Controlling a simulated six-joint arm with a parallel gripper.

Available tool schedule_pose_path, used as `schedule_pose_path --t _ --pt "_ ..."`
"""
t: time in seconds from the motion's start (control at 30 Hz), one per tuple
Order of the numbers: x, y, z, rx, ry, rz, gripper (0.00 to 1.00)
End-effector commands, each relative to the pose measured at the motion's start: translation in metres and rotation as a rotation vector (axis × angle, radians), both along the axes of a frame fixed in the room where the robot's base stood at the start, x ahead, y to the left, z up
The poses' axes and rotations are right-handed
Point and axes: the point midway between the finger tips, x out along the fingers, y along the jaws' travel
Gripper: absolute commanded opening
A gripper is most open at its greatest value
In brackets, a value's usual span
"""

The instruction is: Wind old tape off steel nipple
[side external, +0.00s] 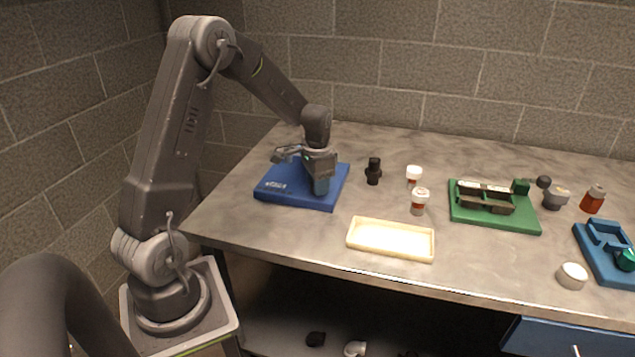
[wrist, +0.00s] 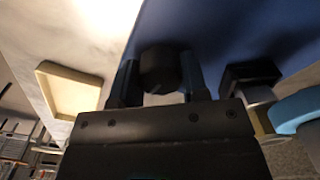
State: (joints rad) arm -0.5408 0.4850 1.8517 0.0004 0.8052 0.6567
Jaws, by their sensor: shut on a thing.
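My gripper (side external: 321,190) points down over the blue board (side external: 275,193) at the left of the bench. In the wrist view, its two fingers (wrist: 160,82) are closed on a dark round piece (wrist: 159,66), with the blue board (wrist: 225,25) behind it. I cannot tell whether this piece is the steel nipple, and no tape can be made out on it. The side view hides the grip behind the gripper. A black block (wrist: 250,74) and a light blue rounded part (wrist: 296,110) show at the right in the wrist view.
A cream tray (side external: 391,252) lies in front, right of the board. A black fitting (side external: 373,171) and two white-capped jars (side external: 414,176) (side external: 419,200) stand behind it. A green board (side external: 500,222) with a dark fixture and a blue fixture (side external: 605,262) are farther right.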

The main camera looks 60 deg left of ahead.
Motion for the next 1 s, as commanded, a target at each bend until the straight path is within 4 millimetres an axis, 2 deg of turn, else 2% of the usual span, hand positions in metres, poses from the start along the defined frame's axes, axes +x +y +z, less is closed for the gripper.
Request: schedule_pose_path --t 0.5,0.7,1.0 --pt "0.0005 -0.0002 0.0001 0.0 -0.001 0.438 0.17" --pt "0.0005 -0.0001 0.0001 0.0 -0.002 0.552 0.17" --pt "0.0006 0.0 0.0001 0.0 -0.002 0.632 0.17"
